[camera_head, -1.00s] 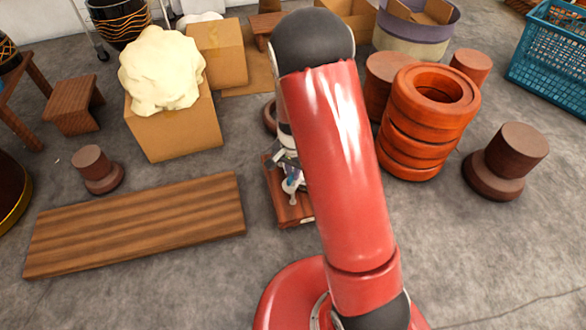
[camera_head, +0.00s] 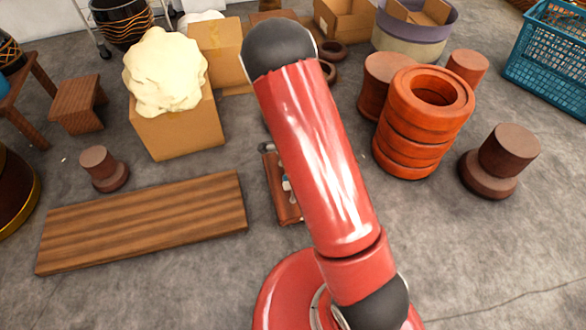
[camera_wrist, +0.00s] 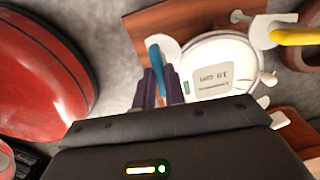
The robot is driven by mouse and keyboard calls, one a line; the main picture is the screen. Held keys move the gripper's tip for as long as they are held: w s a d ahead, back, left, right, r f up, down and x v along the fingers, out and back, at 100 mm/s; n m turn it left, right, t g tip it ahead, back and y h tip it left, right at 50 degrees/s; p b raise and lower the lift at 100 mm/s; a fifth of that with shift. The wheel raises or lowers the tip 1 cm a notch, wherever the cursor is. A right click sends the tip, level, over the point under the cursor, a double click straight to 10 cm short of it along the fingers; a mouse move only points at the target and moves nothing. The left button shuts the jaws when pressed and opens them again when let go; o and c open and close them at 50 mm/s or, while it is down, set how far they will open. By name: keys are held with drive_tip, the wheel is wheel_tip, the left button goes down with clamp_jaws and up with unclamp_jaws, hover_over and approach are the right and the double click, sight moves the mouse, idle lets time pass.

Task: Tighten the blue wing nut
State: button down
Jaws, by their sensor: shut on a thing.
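The blue wing nut (camera_wrist: 155,58) shows in the wrist view at the edge of a white rounded plate, on a reddish-brown wooden board (camera_wrist: 185,17). My gripper (camera_wrist: 159,86) has its purple fingers shut on the blue wing nut, one finger on each side. A yellow wing nut (camera_wrist: 296,37) is at the upper right. In the head view the wooden board (camera_head: 286,207) is partly hidden behind my red arm, and my fingers cannot be made out.
A long wooden plank (camera_head: 145,225) lies left of the board. An orange ring stack (camera_head: 420,125) and a brown pedestal (camera_head: 500,160) stand to the right. A box (camera_head: 178,132) with a cream lump (camera_head: 165,75) is behind. Floor is clear at the front right.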

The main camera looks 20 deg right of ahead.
drive_tip(key=shift+m, duration=0.5)
drive_tip(key=shift+p, duration=0.3)
drive_tip(key=c, duration=1.5)
unclamp_jaws()
drive_tip(key=shift+o, duration=0.2)
drive_tip(key=shift+r+p, duration=0.85)
drive_tip(key=shift+r, duration=3.05)
